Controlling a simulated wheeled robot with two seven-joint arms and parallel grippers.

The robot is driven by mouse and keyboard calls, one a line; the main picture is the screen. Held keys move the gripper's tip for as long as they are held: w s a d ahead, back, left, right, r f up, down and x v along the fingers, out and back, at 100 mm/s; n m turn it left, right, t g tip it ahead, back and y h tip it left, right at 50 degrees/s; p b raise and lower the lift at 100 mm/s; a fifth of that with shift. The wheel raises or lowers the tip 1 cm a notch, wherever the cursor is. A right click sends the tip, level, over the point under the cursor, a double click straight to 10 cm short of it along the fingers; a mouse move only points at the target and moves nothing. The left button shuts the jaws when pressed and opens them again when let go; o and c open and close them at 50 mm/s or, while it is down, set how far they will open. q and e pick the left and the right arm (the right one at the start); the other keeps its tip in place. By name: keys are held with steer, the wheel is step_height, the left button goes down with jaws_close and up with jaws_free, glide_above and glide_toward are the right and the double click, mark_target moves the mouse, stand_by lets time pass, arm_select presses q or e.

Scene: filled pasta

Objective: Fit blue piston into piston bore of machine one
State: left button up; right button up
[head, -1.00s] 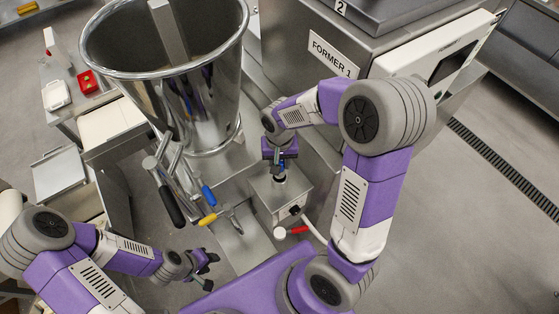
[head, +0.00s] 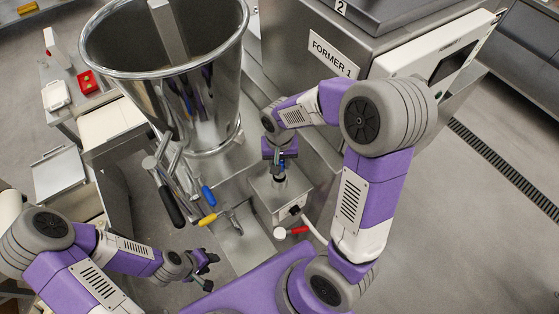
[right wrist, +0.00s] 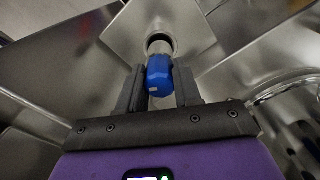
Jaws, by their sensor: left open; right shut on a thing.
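The blue piston (right wrist: 160,75) is between the fingers of my right gripper (right wrist: 160,88) in the right wrist view, its pale metal end pointing away from the gripper. That end lies over or in the dark round piston bore (right wrist: 168,41) in the top of a grey metal box; how deep it sits I cannot tell. In the head view, my right gripper (head: 280,162) is shut on the piston directly above the box (head: 279,192) beside the former. My left gripper (head: 208,271) is open and empty at the lower left, apart from the machine.
A large steel hopper (head: 160,85) stands left of the box. The body labelled FORMER 1 (head: 330,55) rises behind.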

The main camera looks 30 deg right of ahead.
steer(key=shift+f+b, duration=2.35)
steer(key=shift+f, duration=0.4)
stand_by(0.6)
steer(key=o, duration=1.4)
steer(key=shift+r, duration=0.1)
steer(key=shift+r+p, duration=2.85)
steer(key=shift+r, duration=0.65)
step_height(320, 180, up, 8)
steer(key=shift+f, duration=0.25)
